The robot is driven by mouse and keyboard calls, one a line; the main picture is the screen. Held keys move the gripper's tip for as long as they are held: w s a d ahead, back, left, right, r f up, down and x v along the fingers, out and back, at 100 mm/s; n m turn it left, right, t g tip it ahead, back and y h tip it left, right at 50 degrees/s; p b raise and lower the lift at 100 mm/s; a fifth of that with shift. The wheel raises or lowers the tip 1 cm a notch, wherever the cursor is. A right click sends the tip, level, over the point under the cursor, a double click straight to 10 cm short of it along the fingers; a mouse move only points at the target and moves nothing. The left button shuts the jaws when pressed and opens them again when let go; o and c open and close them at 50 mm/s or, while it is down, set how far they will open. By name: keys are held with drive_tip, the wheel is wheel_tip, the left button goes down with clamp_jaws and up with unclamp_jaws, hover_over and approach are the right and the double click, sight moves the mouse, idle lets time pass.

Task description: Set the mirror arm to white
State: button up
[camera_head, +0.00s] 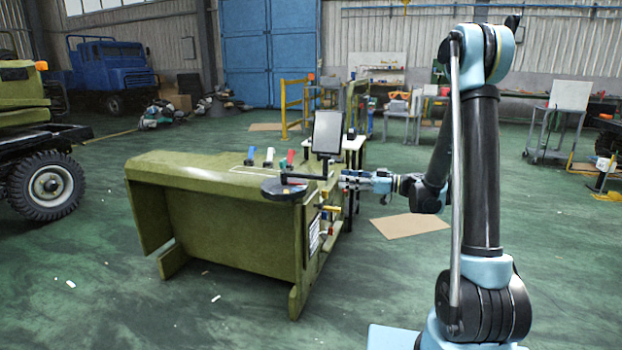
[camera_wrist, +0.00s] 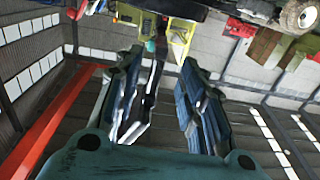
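The green console (camera_head: 215,205) stands in the middle of the head view. A dark round disc (camera_head: 284,189) sits at its right end, with a dark arm (camera_head: 308,177), seemingly the mirror arm, reaching right from it. Blue (camera_head: 252,152), white (camera_head: 270,155) and red (camera_head: 290,157) markers stand in a row behind the disc. My gripper (camera_head: 347,180) is just right of the arm's end; contact cannot be told. In the wrist view my gripper (camera_wrist: 165,90) has its fingers apart, with nothing clearly held.
A red bar (camera_wrist: 55,120) runs along the left of the wrist view. Small coloured fittings (camera_head: 328,212) sit on the console's right side. A table (camera_head: 350,148) stands behind it. A brown sheet (camera_head: 410,225) lies on the floor. The floor in front is mostly clear.

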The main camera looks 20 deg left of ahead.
sight(309, 174)
drive_tip(key=a, duration=1.4)
drive_tip(key=shift+w+a, duration=0.15)
drive_tip(key=shift+a, duration=0.05)
clamp_jaws()
